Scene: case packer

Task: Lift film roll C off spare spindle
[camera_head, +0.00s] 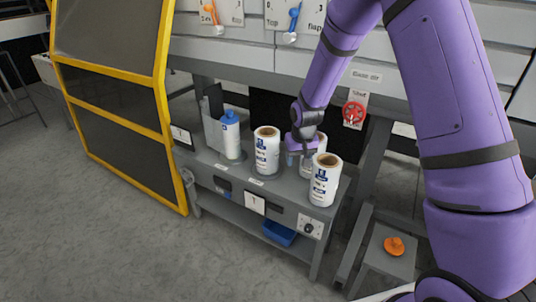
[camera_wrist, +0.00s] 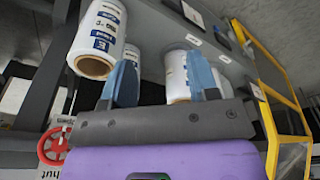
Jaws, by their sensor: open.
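Three white film rolls with blue print stand upright on the grey bench in the head view: one at left (camera_head: 267,152), one at front right (camera_head: 325,182) and one behind, partly hidden (camera_head: 320,147). I cannot read which is film roll C, and the spindles are hidden. My gripper (camera_head: 300,158) is open, with its fingers down between the left and right rolls and close to the partly hidden one. In the wrist view, my blue fingers (camera_wrist: 163,82) are apart; one roll (camera_wrist: 176,72) shows between them, partly covered by the right finger. A nearer roll (camera_wrist: 100,35) is at upper left.
A blue-topped bottle (camera_head: 230,136) stands left of the rolls. A yellow-framed guard (camera_head: 163,100) borders the bench's left. A red valve wheel (camera_head: 354,113) is behind at right. A blue bin (camera_head: 279,233) is on the lower shelf. An orange knob (camera_head: 393,245) sits at lower right.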

